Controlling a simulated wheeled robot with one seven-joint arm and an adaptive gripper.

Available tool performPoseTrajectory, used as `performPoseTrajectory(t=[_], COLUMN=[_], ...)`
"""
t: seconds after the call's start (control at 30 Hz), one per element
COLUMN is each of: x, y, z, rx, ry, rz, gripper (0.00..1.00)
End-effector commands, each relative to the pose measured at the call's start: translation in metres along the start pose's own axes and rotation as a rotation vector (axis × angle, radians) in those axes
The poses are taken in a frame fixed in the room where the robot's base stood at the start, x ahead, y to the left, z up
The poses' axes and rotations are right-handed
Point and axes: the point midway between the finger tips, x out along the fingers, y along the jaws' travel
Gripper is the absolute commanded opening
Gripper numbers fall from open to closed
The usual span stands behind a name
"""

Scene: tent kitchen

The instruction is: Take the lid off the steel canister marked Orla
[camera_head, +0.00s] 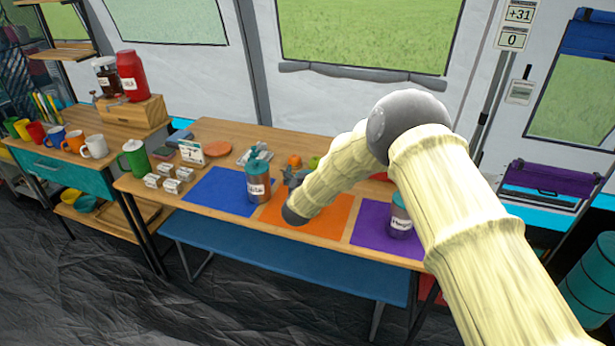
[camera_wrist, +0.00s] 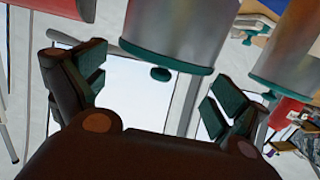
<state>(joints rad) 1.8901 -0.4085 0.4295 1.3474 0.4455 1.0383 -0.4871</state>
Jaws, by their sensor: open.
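One steel canister (camera_head: 259,192) with a teal lid (camera_head: 258,164) stands on the blue mat. Another steel canister (camera_head: 400,228) with a teal lid stands on the purple mat. Both bear white labels too small for me to read surely, so I cannot tell which is Orla. My arm hides much of the orange mat. My gripper (camera_head: 292,176) is over the table, right of the blue-mat canister. In the wrist view, my gripper (camera_wrist: 153,86) is open and empty. A steel canister (camera_wrist: 183,25) appears inverted there, its lid knob (camera_wrist: 160,74) between the fingers' directions. A second canister (camera_wrist: 285,45) is to the right.
The blue mat (camera_head: 210,190), orange mat (camera_head: 330,222) and purple mat (camera_head: 367,225) lie along the table's front. A blue bench (camera_head: 290,262) is in front.

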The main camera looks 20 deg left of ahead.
Motion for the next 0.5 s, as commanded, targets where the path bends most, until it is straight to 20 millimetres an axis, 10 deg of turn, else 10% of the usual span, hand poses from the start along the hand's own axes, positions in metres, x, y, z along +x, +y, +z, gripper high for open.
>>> performPoseTrajectory(t=[0.5], x=[0.0147], y=[0.0007], z=[0.0001], rx=[0.000], ry=[0.000], rz=[0.001], gripper=[0.87])
